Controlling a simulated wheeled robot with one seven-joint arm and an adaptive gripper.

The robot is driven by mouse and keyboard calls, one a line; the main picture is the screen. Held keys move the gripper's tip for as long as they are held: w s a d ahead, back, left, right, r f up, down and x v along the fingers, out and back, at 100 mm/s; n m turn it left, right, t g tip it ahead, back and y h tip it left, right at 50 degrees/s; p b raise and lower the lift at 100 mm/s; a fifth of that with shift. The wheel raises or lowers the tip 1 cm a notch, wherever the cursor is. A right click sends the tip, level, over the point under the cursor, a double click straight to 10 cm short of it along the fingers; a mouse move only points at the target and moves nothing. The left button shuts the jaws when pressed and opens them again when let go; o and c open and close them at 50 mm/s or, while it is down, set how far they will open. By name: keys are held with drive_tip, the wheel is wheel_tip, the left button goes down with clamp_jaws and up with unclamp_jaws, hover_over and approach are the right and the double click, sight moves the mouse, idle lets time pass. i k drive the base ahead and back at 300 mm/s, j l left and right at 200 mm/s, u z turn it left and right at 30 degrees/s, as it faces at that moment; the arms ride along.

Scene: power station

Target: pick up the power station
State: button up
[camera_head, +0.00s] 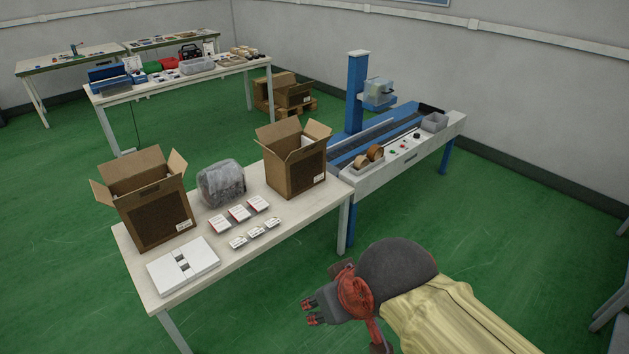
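I cannot tell for sure which thing is the power station. A grey, rounded block in what looks like clear wrap (221,184) stands on the near white table (240,257) between two open cardboard boxes. A small black and red case (190,53) stands on the far table. My gripper (311,312) is at the lower middle of the head view, off the near table's front right edge. Its fingers point left, look apart, and hold nothing that I can see. It is well clear of both things.
Open boxes stand left (153,213) and right (295,164) of the wrapped block, flaps spread. Several small white cartons (240,212) and a flat white box (183,266) lie in front. A blue taping machine (357,95) with a conveyor adjoins the table.

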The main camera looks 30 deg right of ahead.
sight(220, 183)
drive_tip(key=i+l, duration=0.15)
drive_tip(key=i, duration=0.55)
drive_tip(key=i+l, duration=0.15)
drive_tip(key=i, duration=0.5)
drive_tip(key=i+l, duration=0.15)
drive_tip(key=i, duration=0.55)
drive_tip(key=i+l, duration=0.15)
drive_tip(key=i, duration=0.5)
